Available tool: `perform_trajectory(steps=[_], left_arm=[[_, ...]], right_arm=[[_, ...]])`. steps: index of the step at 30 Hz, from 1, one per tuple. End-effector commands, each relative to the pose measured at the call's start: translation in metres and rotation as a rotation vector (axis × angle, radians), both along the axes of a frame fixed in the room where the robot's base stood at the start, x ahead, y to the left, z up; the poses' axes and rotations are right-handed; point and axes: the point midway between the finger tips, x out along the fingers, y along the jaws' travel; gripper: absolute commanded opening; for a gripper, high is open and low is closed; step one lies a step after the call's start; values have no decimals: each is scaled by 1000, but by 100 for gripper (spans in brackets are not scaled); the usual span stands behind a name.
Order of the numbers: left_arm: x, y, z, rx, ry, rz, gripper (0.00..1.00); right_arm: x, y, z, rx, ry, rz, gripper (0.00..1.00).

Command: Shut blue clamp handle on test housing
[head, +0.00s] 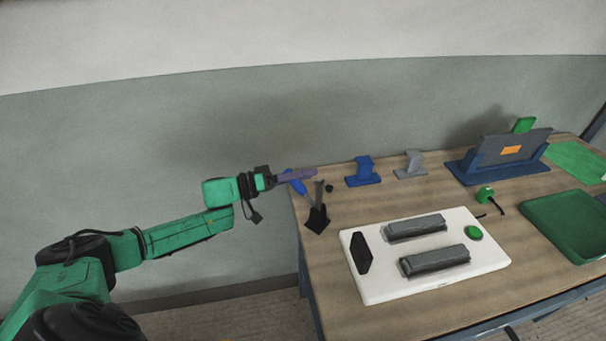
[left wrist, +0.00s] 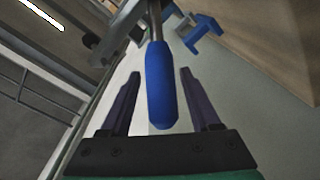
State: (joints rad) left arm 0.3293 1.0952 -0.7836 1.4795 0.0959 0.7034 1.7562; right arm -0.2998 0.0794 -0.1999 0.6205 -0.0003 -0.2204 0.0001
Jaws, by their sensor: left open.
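The blue clamp handle (head: 297,185) slants up and to the left from a dark clamp base (head: 317,219) at the table's left edge. My left gripper (head: 303,174) is open, with purple fingers level with the upper part of the handle. In the left wrist view, the blue handle (left wrist: 161,85) lies between the two spread fingers (left wrist: 156,78), with gaps visible on both sides. Its metal shaft runs away at the top of that view. No part is clearly identifiable as the test housing. My right gripper is not in view.
A white board (head: 385,283) with two grey bars and a green button lies right of the clamp. A blue bracket (head: 362,172) and a grey bracket (head: 409,165) stand behind. A blue stand (head: 497,164) and green tray (head: 569,225) are farther right. A wall rises behind.

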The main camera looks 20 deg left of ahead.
Motion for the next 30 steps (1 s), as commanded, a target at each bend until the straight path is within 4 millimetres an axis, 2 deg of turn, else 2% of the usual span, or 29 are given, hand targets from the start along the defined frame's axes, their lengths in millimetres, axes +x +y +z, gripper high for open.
perform_trajectory(steps=[6,7,11,12,30], left_arm=[[0,-1,-1,0,1,1,63],[0,-1,-1,0,1,1,55],[0,0,-1,0,1,1,6],[0,0,-1,0,1,1,0],[0,0,-2,0,2,0,0]], right_arm=[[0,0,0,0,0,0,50],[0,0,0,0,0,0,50],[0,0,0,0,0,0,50],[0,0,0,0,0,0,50],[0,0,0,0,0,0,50]])
